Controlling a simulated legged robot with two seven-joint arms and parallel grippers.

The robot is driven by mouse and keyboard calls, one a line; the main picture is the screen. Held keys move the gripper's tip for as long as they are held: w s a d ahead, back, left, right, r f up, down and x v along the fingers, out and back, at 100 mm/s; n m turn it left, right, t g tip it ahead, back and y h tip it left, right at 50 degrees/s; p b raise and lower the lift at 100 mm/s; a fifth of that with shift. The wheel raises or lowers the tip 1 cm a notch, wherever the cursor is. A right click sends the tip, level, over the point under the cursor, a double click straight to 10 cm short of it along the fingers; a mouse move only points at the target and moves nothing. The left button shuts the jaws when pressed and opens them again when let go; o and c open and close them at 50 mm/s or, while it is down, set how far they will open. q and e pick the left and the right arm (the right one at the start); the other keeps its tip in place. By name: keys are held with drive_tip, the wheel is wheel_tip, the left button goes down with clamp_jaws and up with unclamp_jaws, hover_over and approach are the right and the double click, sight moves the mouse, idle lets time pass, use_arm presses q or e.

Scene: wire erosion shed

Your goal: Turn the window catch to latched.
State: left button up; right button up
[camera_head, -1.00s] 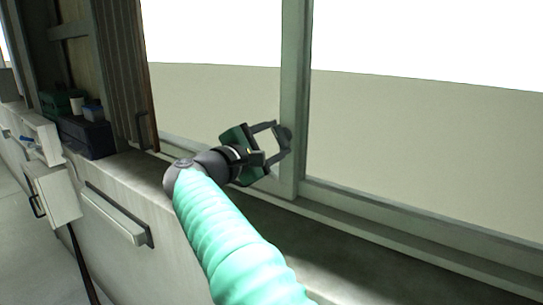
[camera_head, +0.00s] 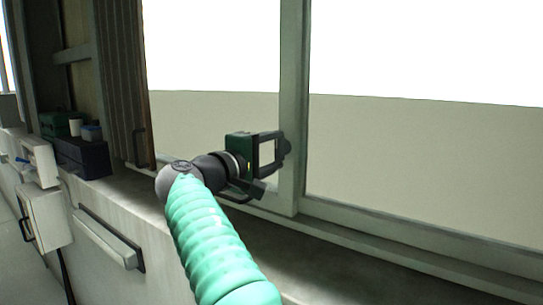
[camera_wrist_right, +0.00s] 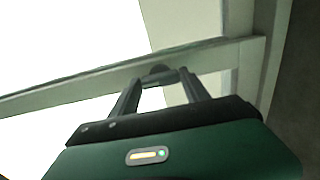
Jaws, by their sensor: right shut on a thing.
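The window catch (camera_head: 287,147) is a small dark piece on the grey-green upright (camera_head: 293,60) between two panes. My right gripper (camera_head: 280,151) reaches it from the left, with its fingers shut on it. In the right wrist view the catch (camera_wrist_right: 160,75) is a dark rounded shape between the two fingertips (camera_wrist_right: 161,80), in front of the pale window bar. The fingers hide much of the catch, so I cannot tell its exact angle. My left gripper is not in view.
The window sill (camera_head: 330,248) runs below the frame and is bare near my arm. A dark box (camera_head: 84,158) with small items sits at the far left. A brown slatted panel (camera_head: 121,85) with a handle stands left of the window. A white cabinet (camera_head: 45,213) is at lower left.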

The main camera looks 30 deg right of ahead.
drive_tip(key=shift+r, duration=0.3)
drive_tip(key=o, duration=1.4)
drive_tip(key=shift+w+d+f, duration=0.2)
drive_tip(key=shift+w+f, duration=0.05)
drive_tip(key=shift+w+d+f, duration=0.1)
